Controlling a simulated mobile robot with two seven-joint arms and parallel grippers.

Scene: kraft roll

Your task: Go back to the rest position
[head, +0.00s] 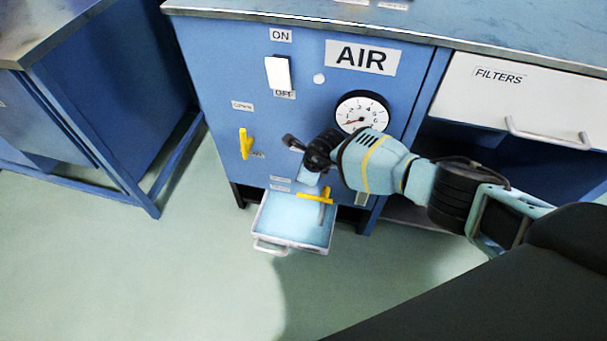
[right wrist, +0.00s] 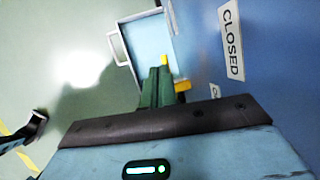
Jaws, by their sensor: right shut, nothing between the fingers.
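My right arm comes in from the right in the head view, and its hand is in front of the blue AIR panel (head: 222,75). My right gripper (right wrist: 157,88) shows in the right wrist view with its dark green fingers together and nothing held. Its fingertips are hard to make out in the head view. In the wrist view the fingers overlap the open drawer and a yellow handle (right wrist: 182,86), which also shows over the drawer in the head view (head: 315,197). Whether they touch it cannot be told.
A white-rimmed drawer (head: 262,226) stands open low on the panel. The panel bears a white switch (head: 278,73), a gauge (head: 362,111) and another yellow handle (head: 245,143). A FILTERS drawer (head: 500,98) is at right, a blue bench (head: 100,110) at left. Open floor (head: 150,270) lies in front.

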